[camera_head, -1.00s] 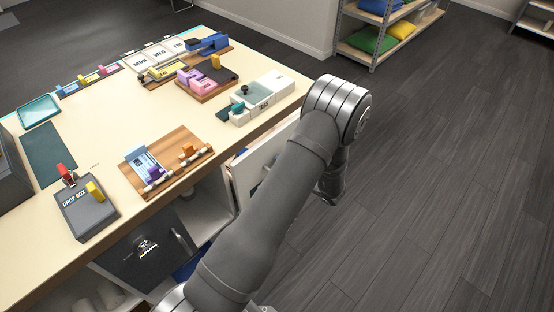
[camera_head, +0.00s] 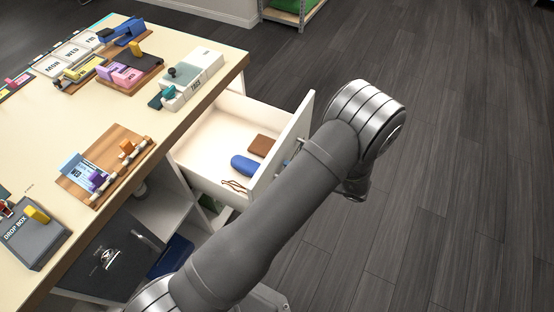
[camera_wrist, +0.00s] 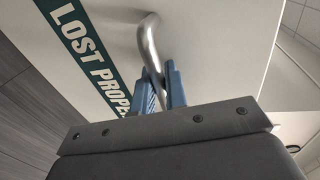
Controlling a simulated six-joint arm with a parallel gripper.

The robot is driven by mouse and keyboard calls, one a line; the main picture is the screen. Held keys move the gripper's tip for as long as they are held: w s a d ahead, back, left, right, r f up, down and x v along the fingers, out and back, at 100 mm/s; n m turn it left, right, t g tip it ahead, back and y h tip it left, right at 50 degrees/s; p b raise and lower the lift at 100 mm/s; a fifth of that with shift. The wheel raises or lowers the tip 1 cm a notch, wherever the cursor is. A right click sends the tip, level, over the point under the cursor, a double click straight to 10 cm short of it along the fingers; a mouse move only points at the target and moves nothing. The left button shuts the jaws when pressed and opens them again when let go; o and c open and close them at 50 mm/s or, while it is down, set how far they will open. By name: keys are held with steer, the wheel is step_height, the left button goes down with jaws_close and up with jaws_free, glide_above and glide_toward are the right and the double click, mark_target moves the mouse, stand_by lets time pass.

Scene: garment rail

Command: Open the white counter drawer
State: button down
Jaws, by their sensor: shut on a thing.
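The white counter drawer (camera_head: 222,138) is pulled well out of the counter in the head view. Inside it lie a blue case (camera_head: 246,166), a brown wallet-like item (camera_head: 262,145) and a thin brown cord-like thing (camera_head: 235,185). In the wrist view the white drawer front (camera_wrist: 215,45) carries a dark green "LOST PROPE..." label (camera_wrist: 85,45), cut off by my gripper. My gripper (camera_wrist: 163,85) has its blue fingers shut on the curved metal drawer handle (camera_wrist: 149,40).
The counter top (camera_head: 150,110) holds a wooden board (camera_head: 105,165), a grey drop box (camera_head: 35,232) and a white "TAGS" box (camera_head: 193,80). Open shelves with a dark safe-like box (camera_head: 110,258) are below. The dark floor (camera_head: 450,150) to the right is clear.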

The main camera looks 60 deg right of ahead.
steer(key=shift+f+v, duration=0.25)
steer(key=shift+v, duration=0.85)
steer(key=c, duration=1.5)
jaws_free()
steer(key=shift+c, duration=0.2)
steer(key=shift+s, duration=0.15)
steer(key=v, duration=1.7)
steer(key=shift+s, duration=0.1)
steer(key=x, duration=1.7)
steer(key=shift+w, duration=0.25)
